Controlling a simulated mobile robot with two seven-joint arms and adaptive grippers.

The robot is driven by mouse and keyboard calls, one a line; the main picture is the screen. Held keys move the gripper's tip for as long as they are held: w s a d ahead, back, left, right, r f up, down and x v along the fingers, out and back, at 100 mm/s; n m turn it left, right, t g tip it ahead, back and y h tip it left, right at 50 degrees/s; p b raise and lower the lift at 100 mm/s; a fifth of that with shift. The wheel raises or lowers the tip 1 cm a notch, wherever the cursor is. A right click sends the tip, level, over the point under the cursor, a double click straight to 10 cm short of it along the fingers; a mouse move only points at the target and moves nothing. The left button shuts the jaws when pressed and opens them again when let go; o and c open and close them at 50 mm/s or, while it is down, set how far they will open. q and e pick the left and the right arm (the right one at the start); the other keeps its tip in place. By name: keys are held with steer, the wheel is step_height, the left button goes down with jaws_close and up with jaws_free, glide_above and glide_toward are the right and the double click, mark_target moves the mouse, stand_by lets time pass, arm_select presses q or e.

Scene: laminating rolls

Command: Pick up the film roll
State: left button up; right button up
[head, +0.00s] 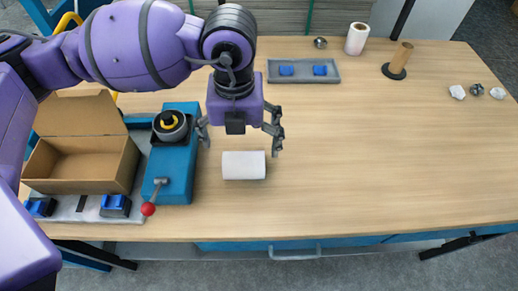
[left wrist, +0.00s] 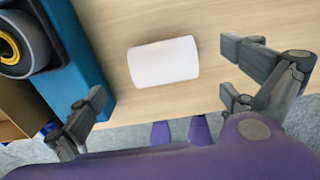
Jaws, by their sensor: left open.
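A white film roll (head: 244,165) lies on its side on the wooden table, right of the blue machine. It also shows in the left wrist view (left wrist: 163,62), lying flat and clear of the fingers. My left gripper (head: 240,142) is open and empty, just behind and above the roll in the head view, with its fingers spread to either side. In the left wrist view its fingers (left wrist: 165,95) stand wide apart. My right gripper is in neither view.
A blue machine (head: 181,170) with a red-knobbed lever stands left of the roll, close to my gripper. An open cardboard box (head: 85,160) is further left. A grey tray (head: 303,71), an upright white roll (head: 357,38) and a brown-core stand (head: 398,62) are at the back. The table's right is mostly clear.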

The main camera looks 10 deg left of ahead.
mark_target(243, 156)
arm_select(q)
step_height(243, 156, down, 2)
steer(key=shift+w+d+f, duration=0.1)
steer(key=shift+d+f, duration=0.05)
steer(key=shift+f, duration=0.1)
steer(key=f, duration=0.3)
steer(key=shift+s+f, duration=0.2)
steer(key=shift+f, duration=0.45)
steer(key=shift+w, duration=0.1)
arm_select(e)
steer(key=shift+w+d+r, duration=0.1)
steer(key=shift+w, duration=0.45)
arm_select(q)
steer(key=c, duration=1.4)
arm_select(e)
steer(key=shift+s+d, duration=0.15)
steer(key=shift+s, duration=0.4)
